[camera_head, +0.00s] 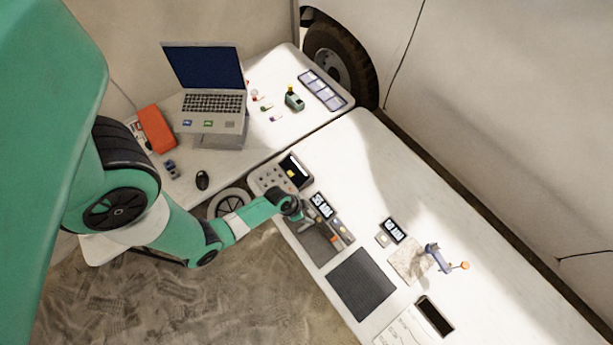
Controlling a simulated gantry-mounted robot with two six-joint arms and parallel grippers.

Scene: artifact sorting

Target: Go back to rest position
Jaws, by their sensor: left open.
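My left arm is green and reaches in from the left over the near table's left edge. Its gripper (309,219) is open. It hangs above a dark grey tray or mat (313,246) that holds small tools. I see nothing between its fingers, though the gripper is small in the view. My right gripper is not in view.
A keypad device (273,179) lies behind the gripper. A black mat (361,284), a scale-like display (394,230) and a small purple stand (436,256) are to the right. The table's right side is clear.

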